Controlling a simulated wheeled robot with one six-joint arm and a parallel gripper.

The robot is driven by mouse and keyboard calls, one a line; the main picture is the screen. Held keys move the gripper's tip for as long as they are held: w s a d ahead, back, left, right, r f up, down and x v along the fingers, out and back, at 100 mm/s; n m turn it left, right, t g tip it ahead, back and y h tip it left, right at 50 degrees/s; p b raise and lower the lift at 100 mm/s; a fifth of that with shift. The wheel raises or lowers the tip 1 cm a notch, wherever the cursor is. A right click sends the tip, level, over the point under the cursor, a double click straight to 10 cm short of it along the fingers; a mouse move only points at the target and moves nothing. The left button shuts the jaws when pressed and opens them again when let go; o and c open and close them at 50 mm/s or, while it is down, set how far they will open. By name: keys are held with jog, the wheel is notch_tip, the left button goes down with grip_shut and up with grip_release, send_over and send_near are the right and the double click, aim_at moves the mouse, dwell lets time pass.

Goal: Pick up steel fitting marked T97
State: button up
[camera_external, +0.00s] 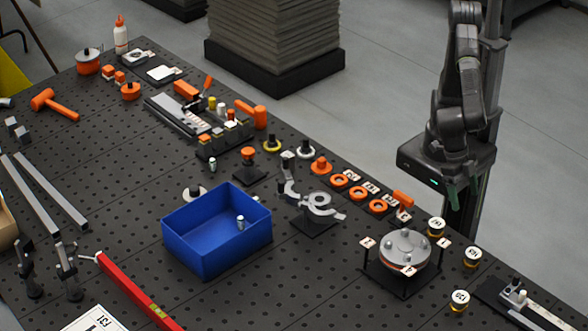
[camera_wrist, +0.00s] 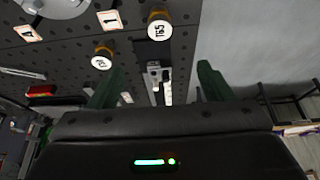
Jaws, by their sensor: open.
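Three short round fittings with brass-coloured sides and white marked tops stand near the right side of the bench: a back one (camera_external: 436,227), a middle one (camera_external: 472,257) and a front one (camera_external: 459,300). Their marks are too small to read surely, so I cannot tell which is T97. In the wrist view two such fittings show, one at top centre (camera_wrist: 159,26) and one lower left (camera_wrist: 103,57). My gripper (camera_external: 463,192) has green fingers, open and empty, beyond the bench's right edge. The wrist view shows the fingers apart (camera_wrist: 158,85), with nothing held.
A round metal flange on a dark stand (camera_external: 406,247) with small tags is left of the fittings. A dark fixture (camera_external: 516,298) lies to their right. Orange rings (camera_external: 358,194) and a blue bin (camera_external: 216,244) are farther left. Bare bench separates the fittings.

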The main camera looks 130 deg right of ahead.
jog(key=m+t+h+b, duration=0.1)
jog(key=m+t+b, duration=0.2)
jog(key=m+b, duration=0.55)
send_near(437, 222)
jog(key=x, duration=0.7)
jog(key=shift+w+a, duration=0.2)
jog(key=shift+a, duration=0.05)
jog(key=shift+f+p, duration=0.4)
jog(key=shift+f, duration=0.1)
jog(key=shift+x, duration=2.05)
jog(key=shift+d, duration=0.1)
jog(key=shift+c, duration=0.2)
jog(key=c, duration=1.1)
